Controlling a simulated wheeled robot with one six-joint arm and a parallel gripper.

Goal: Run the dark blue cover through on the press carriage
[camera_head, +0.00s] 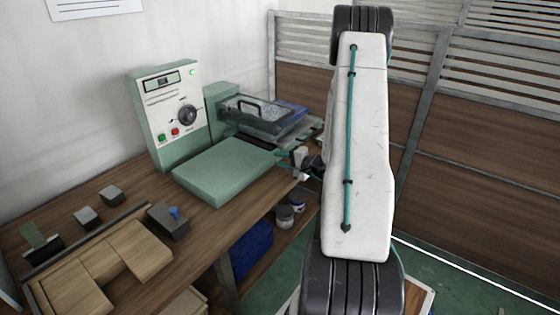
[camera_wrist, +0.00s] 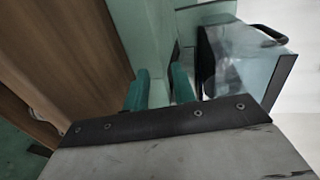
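The press carriage (camera_head: 297,138) projects from the green press body at the back of the bench, under a clear guard with a dark handle (camera_head: 262,108). A dark blue piece (camera_head: 294,108), apparently the cover, shows behind the guard, mostly hidden. The guard (camera_wrist: 240,65) also shows at the upper right of the wrist view. My gripper (camera_head: 284,157) is at the bench's right edge, beside the green slab and in front of the carriage. In the wrist view its teal fingers (camera_wrist: 160,88) stand apart, with pale green surface showing between them. I see nothing held.
A control box (camera_head: 170,115) with a dial and buttons stands left of the green slab (camera_head: 225,170). Wooden blocks (camera_head: 100,265) and small grey pieces lie on the bench's left. Jars (camera_head: 285,216) and a blue bin (camera_head: 252,248) are below. A slatted partition (camera_head: 440,150) stands at right.

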